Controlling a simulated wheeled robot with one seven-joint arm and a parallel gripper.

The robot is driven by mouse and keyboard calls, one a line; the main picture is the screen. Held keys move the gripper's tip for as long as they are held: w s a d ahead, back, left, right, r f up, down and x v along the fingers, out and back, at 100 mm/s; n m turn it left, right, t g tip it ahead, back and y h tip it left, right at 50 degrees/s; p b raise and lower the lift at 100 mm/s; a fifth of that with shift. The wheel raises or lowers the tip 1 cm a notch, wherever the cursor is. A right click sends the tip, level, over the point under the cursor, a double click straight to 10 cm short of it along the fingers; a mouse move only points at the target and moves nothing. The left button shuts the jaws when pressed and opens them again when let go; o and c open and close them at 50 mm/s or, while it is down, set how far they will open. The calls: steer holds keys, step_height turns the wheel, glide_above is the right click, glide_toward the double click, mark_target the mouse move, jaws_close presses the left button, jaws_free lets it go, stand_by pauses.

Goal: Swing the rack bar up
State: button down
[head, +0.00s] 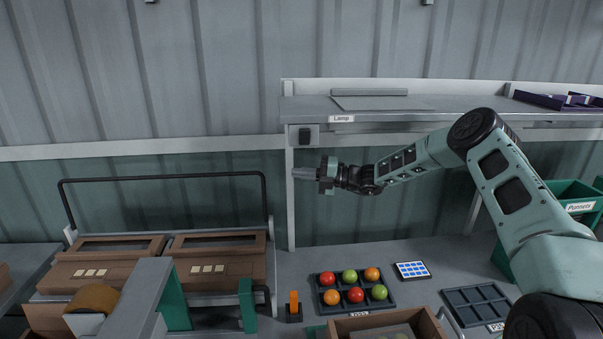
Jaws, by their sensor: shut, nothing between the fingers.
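The rack bar (160,178) is a thin black tube bent into a wide loop. It stands raised above and behind two brown crates (215,252), its legs running down to the sides of the rack, with its top roughly level. My gripper (300,173) is to the right of the bar's upper right corner, pointing left, with its fingers shut and empty. A gap shows between the fingertips and the bar in the picture; how far apart they are in depth I cannot tell.

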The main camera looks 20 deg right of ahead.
steer(key=s+a+f+n+g+h, duration=0.3)
steer(key=s+a+n+g+h, duration=0.45)
steer(key=s+n, duration=0.75)
steer(key=s+d+r+n+h, duration=0.3)
steer(key=s+n+h, duration=0.1)
steer(key=s+n, duration=0.75)
steer(key=s+d+r+n+h, duration=0.3)
steer(key=s+n+h, duration=0.1)
steer(key=s+n, duration=0.75)
steer(key=s+a+f+n+g+b, duration=0.1)
steer(key=s+a+f+n+b, duration=0.4)
steer(key=a, duration=0.4)
steer(key=s+a+f+n+g+b, duration=0.1)
steer(key=s+a+f+n+b, duration=0.4)
steer(key=s+a+b, duration=0.2)
steer(key=shift+s+a, duration=0.4)
steer(key=shift+a, duration=0.75)
